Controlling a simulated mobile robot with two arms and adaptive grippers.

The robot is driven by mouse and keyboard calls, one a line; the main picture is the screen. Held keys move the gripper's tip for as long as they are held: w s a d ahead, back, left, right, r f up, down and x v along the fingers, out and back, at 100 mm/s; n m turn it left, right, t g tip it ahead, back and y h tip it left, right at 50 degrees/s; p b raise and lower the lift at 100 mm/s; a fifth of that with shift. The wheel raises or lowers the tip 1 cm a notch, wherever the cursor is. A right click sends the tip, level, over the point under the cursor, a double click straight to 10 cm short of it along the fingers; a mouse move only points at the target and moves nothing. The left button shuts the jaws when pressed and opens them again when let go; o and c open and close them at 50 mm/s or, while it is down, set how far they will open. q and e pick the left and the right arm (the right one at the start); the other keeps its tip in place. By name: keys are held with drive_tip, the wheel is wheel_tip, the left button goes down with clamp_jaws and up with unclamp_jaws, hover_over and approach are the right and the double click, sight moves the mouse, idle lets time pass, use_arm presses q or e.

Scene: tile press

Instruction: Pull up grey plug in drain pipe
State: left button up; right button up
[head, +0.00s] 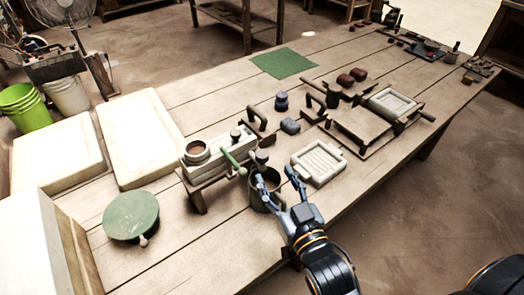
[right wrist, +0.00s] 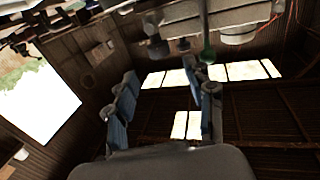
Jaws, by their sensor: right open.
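My right gripper (head: 276,187) is open in the head view, its fingers on either side of the front of a dark grey bucket-like vessel (head: 268,200) below the white block's right end. No object shows between its fingers in the right wrist view (right wrist: 163,105). A dark grey plug-like knob (head: 261,157) stands just above and behind the fingers. The white block (head: 218,157) has a round brown-filled opening, a green lever (head: 235,160) and another dark knob (head: 236,133). I cannot tell which part is the drain pipe. My left gripper is out of view.
A white frame-like tile mould (head: 319,163) lies close to the right of my gripper. A press with a wooden board (head: 365,124) stands beyond it. A round green disc (head: 131,214) and pale slabs (head: 140,137) occupy the left. A green mat (head: 283,63) lies farther back.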

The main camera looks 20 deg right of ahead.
sight(265, 159)
drive_tip(key=w, duration=0.8)
drive_tip(key=shift+w+a+p, duration=0.3)
drive_tip(key=shift+w+a, duration=0.1)
drive_tip(key=shift+c, duration=0.4)
clamp_jaws()
